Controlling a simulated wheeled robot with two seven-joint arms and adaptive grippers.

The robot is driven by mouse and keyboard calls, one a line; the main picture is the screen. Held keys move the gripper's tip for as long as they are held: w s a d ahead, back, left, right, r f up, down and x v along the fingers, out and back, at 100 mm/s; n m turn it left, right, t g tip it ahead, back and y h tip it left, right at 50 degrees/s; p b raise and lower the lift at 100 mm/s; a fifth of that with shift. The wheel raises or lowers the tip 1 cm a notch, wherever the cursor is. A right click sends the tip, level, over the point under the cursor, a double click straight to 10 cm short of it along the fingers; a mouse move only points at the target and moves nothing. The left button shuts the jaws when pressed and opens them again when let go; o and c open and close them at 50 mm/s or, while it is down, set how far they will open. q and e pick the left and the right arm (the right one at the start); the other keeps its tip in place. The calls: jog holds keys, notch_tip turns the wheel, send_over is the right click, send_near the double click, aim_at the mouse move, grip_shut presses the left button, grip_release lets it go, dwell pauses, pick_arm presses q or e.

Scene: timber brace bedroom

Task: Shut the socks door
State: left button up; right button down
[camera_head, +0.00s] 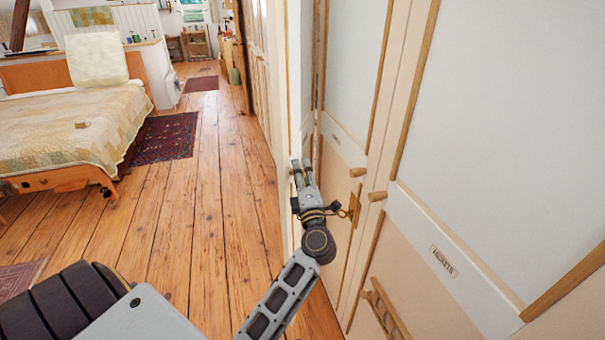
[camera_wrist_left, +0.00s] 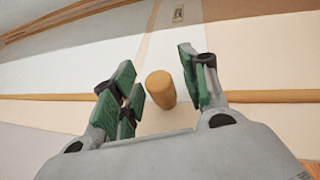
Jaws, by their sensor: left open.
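A pale door panel (camera_head: 294,60) with wooden trim stands nearly edge-on to me, out from the cupboard front. I take it as the socks door, but cannot read its label. My left gripper (camera_head: 302,166) is at this panel, fingers pointing away from me. In the left wrist view a round wooden knob (camera_wrist_left: 160,88) lies between the open green-padded fingers, with no clear contact. My right gripper is out of view.
Other cupboard doors with wooden knobs (camera_head: 377,196) stand close on the right; one has a label plate (camera_head: 444,261). A brass key plate (camera_head: 353,207) is beside my wrist. The wooden floor (camera_head: 205,210) is free on the left, towards a bed (camera_head: 60,130) and rug (camera_head: 165,138).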

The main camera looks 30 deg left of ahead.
pick_arm(q)
grip_shut()
dwell(0.3)
